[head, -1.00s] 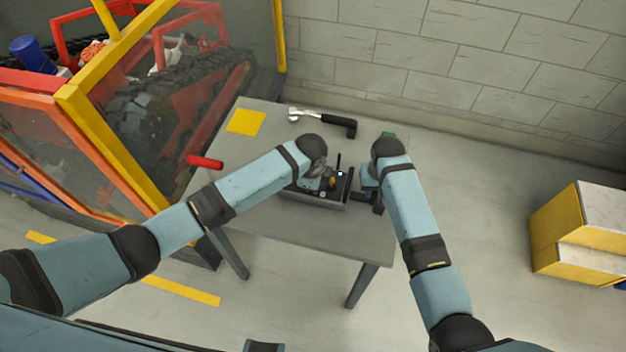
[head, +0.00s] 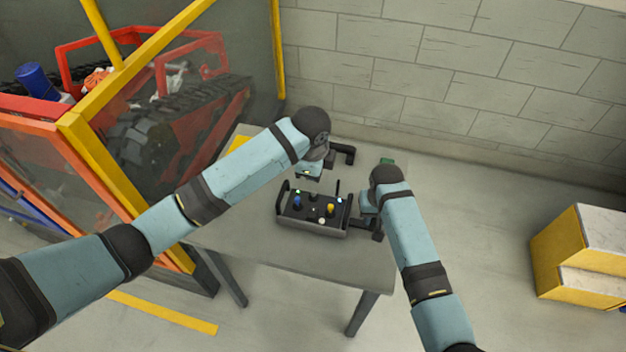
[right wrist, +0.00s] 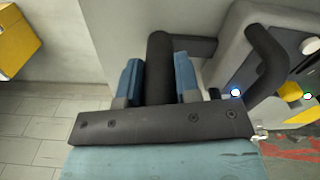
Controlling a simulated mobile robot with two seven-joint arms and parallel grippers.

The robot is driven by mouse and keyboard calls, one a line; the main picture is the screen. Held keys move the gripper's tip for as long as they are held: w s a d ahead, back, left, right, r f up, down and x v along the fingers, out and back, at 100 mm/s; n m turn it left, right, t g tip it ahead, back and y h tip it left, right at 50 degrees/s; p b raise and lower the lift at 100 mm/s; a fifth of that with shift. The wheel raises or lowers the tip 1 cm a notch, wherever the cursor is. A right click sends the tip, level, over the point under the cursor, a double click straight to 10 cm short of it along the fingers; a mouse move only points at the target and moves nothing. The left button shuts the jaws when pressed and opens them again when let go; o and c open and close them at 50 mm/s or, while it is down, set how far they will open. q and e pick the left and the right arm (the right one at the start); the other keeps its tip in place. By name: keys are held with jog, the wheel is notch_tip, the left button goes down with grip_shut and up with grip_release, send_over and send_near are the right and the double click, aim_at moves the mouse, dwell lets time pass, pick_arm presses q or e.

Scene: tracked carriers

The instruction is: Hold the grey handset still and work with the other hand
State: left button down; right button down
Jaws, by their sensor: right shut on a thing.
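The grey handset (head: 312,229) lies on the grey table (head: 270,247), its dark top carrying a blue stick, a yellow stick and small lit buttons. My right gripper (head: 369,203) is at its right side. In the right wrist view its two blue fingers (right wrist: 157,82) close on a black bar (right wrist: 160,60), which joins the handset's grey body (right wrist: 222,62). My left gripper (head: 308,174) hangs behind the handset's far edge, apart from it. Whether its fingers are open is too small to see.
The hammer's black handle (head: 346,156) shows behind my left gripper; its head is hidden. A yellow sheet (head: 239,144) is partly covered by my left arm. A yellow-framed enclosure (head: 95,145) with a red tracked machine stands left. Yellow boxes (head: 560,245) stand right. The table's front is clear.

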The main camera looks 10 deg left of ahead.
dwell(0.3)
jog(key=c, duration=0.8)
grip_release()
jog(key=shift+o, duration=0.2)
jog(key=shift+r, duration=0.1)
